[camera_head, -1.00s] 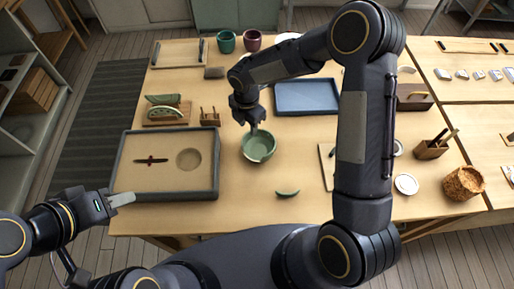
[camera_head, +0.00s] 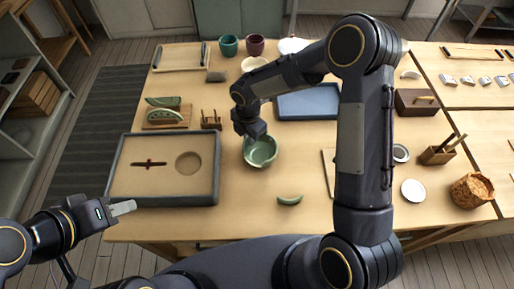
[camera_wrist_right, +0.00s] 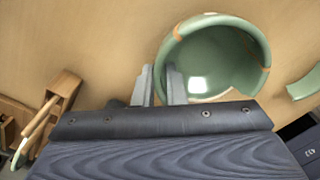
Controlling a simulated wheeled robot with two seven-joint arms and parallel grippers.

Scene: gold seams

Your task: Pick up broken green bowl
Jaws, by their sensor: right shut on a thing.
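The broken green bowl (camera_head: 262,154) sits upright on the table, right of the sand tray. In the right wrist view the bowl (camera_wrist_right: 215,62) shows a gap in its rim at the lower right and gold-brown patches along its edge. My right gripper (camera_wrist_right: 160,86) is shut on the bowl's near-left wall, one finger outside and one inside. In the head view my right gripper (camera_head: 252,138) comes down at the bowl's upper left edge and hides its fingertips. A loose green shard (camera_head: 290,200) lies below the bowl. My left gripper (camera_head: 122,208) hangs empty by the tray's lower left corner.
The grey-rimmed sand tray (camera_head: 213,175) lies to the left. A small wooden rack (camera_head: 211,120) and a stand with green pieces (camera_head: 165,117) stand behind it. A blue tray (camera_head: 308,104) lies behind the bowl. A white disc (camera_head: 413,190) lies right.

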